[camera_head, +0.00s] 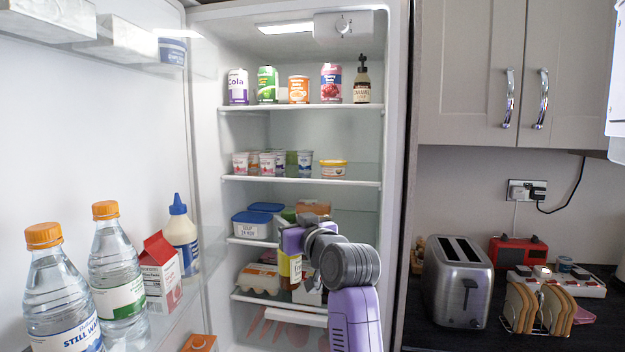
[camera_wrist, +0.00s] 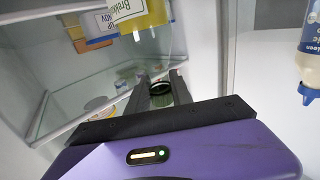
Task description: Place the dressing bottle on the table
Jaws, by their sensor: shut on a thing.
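My gripper (camera_head: 291,262) is inside the open fridge, in front of the lower shelves. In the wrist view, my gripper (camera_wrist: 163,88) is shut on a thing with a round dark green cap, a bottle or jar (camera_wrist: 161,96). Its body is mostly hidden and no label on it is readable, so I cannot tell for sure whether it is the dressing bottle. A cream bottle with a blue cap (camera_head: 182,236) stands on the fridge door shelf, and it shows upside down in the wrist view (camera_wrist: 311,50). No table is clearly in view.
The open door with water bottles (camera_head: 117,280) and a red-and-white carton (camera_head: 160,272) is on the left. Fridge shelves (camera_head: 300,180) hold cans, pots and boxes. A worktop with a toaster (camera_head: 458,283) and toast rack (camera_head: 538,308) is on the right.

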